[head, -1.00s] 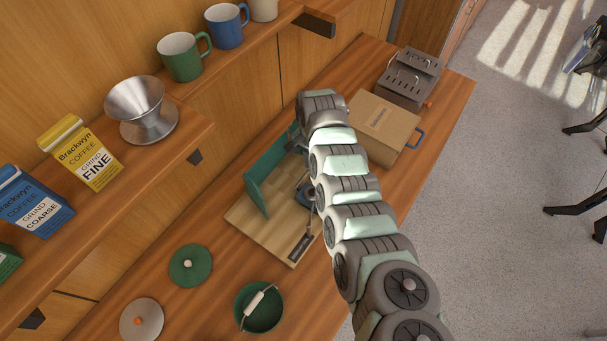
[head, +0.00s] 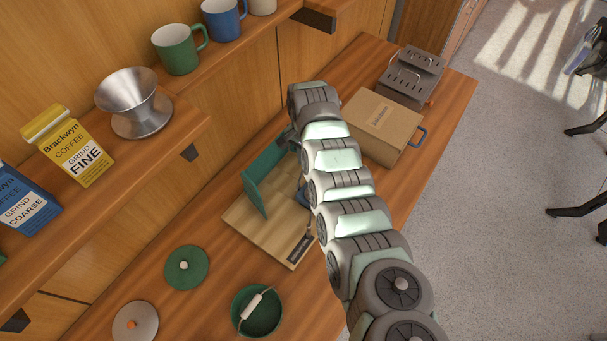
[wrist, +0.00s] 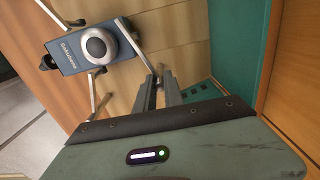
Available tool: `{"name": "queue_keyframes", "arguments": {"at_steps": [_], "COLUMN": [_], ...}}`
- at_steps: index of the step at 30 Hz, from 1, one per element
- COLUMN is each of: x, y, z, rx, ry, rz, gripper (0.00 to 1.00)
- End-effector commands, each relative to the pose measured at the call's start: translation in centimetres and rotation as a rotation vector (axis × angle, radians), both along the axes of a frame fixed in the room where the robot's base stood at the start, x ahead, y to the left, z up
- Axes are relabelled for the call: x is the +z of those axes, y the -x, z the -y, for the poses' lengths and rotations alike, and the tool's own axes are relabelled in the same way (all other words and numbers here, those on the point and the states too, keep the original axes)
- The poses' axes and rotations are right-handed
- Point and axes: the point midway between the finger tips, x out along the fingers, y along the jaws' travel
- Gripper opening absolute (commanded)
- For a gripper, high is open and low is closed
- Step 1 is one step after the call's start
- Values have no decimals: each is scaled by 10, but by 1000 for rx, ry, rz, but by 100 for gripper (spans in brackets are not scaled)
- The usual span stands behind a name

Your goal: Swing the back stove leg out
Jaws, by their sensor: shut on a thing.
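The stove (wrist: 68,50) is a small blue-grey body with a round burner (wrist: 97,44) on top, seen in the wrist view at upper left. Thin metal legs stick out from it; one (wrist: 93,97) points down in the picture. Another leg (wrist: 140,52) runs from the burner side to my gripper (wrist: 160,78), whose narrow fingers are shut on its outer end. In the head view my arm hides the gripper and most of the stove. Which leg counts as the back one is hard to tell.
The stove is over a wooden board (head: 258,230) with a green upright panel (head: 265,175). A cardboard box (head: 381,125) and a grey slotted metal unit (head: 411,77) stand farther along the counter. A green pot (head: 262,318) and lids lie nearer. A mug shelf runs along the left.

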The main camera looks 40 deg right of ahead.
Motion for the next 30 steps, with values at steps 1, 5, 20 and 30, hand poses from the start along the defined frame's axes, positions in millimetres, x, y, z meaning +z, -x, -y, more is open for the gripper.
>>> {"name": "queue_keyframes", "arguments": {"at_steps": [1,5,20,30], "x": [0,-2,0,0], "y": [-1,-5,-16,-25], "z": [-2,-5,-14,-32], "rx": [1,3,2,3], "ry": [-2,-1,-1,-3], "rz": [0,1,2,0], "gripper": [0,0,0,0]}}
